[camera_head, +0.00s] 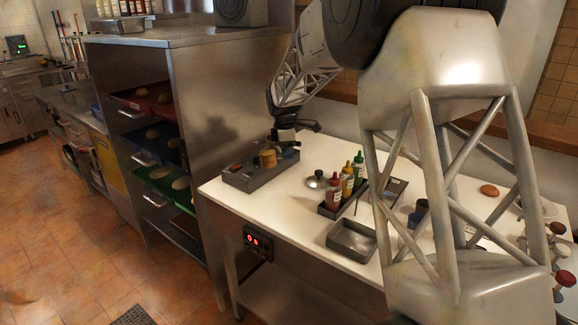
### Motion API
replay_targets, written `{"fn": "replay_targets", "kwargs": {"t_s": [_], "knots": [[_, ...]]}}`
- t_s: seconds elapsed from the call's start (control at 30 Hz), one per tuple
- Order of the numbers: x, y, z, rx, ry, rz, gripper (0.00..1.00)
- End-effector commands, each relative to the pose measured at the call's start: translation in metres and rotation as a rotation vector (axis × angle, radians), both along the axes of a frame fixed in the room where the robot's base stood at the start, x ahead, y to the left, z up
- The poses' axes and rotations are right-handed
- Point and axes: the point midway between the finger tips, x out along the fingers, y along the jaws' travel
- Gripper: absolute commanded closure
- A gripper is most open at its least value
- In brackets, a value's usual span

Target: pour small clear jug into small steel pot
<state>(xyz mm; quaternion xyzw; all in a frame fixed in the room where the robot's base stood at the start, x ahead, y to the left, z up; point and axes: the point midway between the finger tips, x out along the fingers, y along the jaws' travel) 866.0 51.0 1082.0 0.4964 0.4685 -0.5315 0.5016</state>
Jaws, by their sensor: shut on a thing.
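My gripper (285,138) is at the far left end of the white worktop, low over a grey compartment tray (245,182). It is small and dark in this view. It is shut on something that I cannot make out. An amber round container (268,158) stands in the tray, just below and left of the gripper; I cannot tell whether they touch. I cannot pick out the small clear jug for sure. A small round steel vessel or lid with a dark knob (317,180) sits on the worktop right of the tray; I cannot tell whether it is the small steel pot.
Several sauce bottles (347,185) stand in a dark rack in mid-table. An empty steel pan (352,240) lies at the front edge. My arm hides part of the right side. A tall steel cabinet (190,130) with food trays borders the table's left.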

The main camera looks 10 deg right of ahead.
Motion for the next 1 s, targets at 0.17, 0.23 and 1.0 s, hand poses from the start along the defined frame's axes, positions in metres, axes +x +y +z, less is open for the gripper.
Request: {"fn": "replay_targets", "kwargs": {"t_s": [0.17, 0.23, 1.0], "knots": [[0.036, -0.003, 0.010, -0.012, 0.000, 0.085, 1.00], [0.049, -0.004, 0.014, -0.017, -0.002, 0.120, 1.00], [0.186, -0.020, 0.049, -0.067, -0.014, 0.502, 1.00]]}}
